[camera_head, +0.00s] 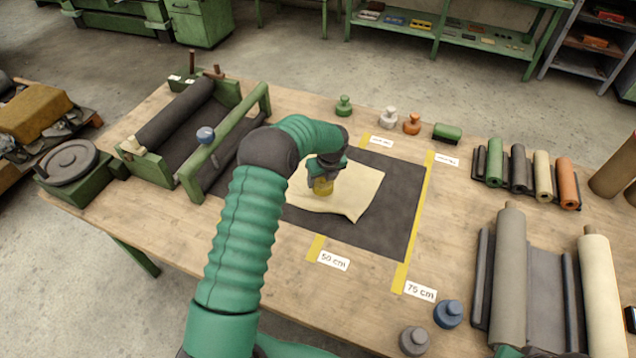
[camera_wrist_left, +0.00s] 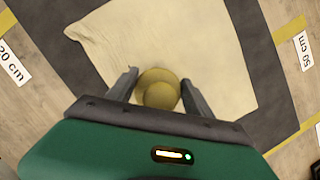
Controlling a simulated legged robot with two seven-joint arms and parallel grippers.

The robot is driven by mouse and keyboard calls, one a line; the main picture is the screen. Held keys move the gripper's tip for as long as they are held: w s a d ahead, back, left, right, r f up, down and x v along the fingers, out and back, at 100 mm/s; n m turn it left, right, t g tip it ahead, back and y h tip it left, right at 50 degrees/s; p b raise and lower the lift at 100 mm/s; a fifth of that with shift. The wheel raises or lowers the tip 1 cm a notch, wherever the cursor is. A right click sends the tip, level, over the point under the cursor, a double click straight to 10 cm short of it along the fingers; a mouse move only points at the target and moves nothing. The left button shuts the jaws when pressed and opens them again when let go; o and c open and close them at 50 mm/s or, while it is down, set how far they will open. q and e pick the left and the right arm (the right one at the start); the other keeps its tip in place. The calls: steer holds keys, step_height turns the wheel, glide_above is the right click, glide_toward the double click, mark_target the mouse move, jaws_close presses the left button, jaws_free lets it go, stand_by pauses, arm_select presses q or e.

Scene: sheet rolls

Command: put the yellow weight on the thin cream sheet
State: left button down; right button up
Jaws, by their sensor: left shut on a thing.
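The thin cream sheet (camera_head: 357,193) lies on a dark mat on the wooden table, with slightly wavy edges. It also shows in the left wrist view (camera_wrist_left: 160,40). My left gripper (camera_head: 322,182) is over the sheet. It is shut on the yellow weight (camera_head: 323,187), which sits between the two fingers in the left wrist view (camera_wrist_left: 158,88). The weight is upright at the sheet; I cannot tell whether its base touches it. My arm hides part of the sheet's left side. My right gripper is not in view.
The dark mat (camera_head: 402,205) has yellow tape strips and labels, including 50 cm and 75 cm. Green, white and orange weights (camera_head: 412,124) stand behind it. A blue weight (camera_head: 449,313) and a grey one (camera_head: 414,340) stand in front. A green roller frame (camera_head: 228,140) is left; rolls lie right.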

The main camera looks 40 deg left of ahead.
mark_target(322, 189)
arm_select(q)
step_height(322, 189, down, 3)
steer(key=shift+r, duration=0.1)
steer(key=shift+s, duration=0.1)
steer(key=shift+s+f, duration=0.15)
steer(key=shift+f, duration=0.15)
steer(key=shift+s+d+f, duration=0.15)
steer(key=shift+d+f, duration=0.05)
steer(key=shift+f, duration=0.15)
steer(key=shift+c, duration=2)
jaws_free()
steer(key=shift+s+d+f, duration=0.1)
steer(key=shift+f, duration=0.05)
